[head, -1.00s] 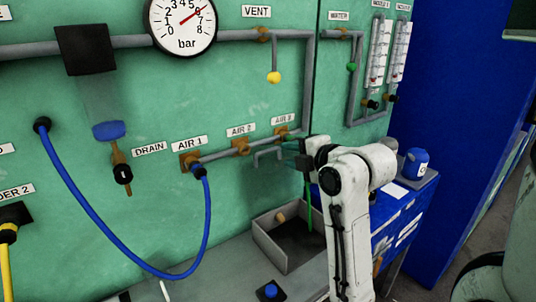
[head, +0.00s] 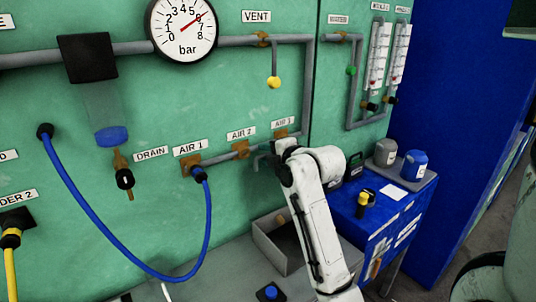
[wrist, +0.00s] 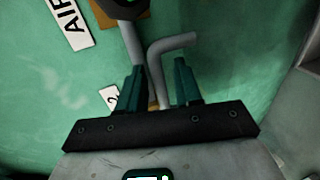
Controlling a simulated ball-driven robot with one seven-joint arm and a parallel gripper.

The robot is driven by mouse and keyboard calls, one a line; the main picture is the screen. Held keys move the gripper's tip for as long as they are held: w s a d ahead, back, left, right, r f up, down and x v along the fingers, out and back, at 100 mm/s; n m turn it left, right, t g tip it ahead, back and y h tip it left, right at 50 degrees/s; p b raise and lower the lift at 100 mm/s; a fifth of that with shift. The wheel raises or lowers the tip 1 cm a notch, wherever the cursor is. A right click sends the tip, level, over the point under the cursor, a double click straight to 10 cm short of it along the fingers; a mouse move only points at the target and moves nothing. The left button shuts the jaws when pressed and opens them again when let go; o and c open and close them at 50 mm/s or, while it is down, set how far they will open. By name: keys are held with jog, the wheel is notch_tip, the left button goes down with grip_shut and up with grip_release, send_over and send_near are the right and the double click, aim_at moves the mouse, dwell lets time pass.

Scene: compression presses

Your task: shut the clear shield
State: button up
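I cannot make out a clear shield in either view. My gripper shows in the wrist view (wrist: 158,76) with its two dark green fingers apart and nothing clearly held. A bent grey pipe (wrist: 172,42) shows between and beyond the fingers; I cannot tell whether they touch it. In the head view the end of my white arm is by the green panel, just below the AIR 3 label (head: 285,121), and the fingers are mostly hidden there.
A blue hose (head: 205,225) loops across the green panel (head: 235,80). An open grey box (head: 277,260) and a blue button (head: 270,292) are below. A blue cart (head: 385,220) at right carries a blue jug (head: 414,165) and a grey jug (head: 386,151).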

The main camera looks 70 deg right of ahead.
grip_shut()
jog(key=shift+f, duration=0.15)
dwell(0.4)
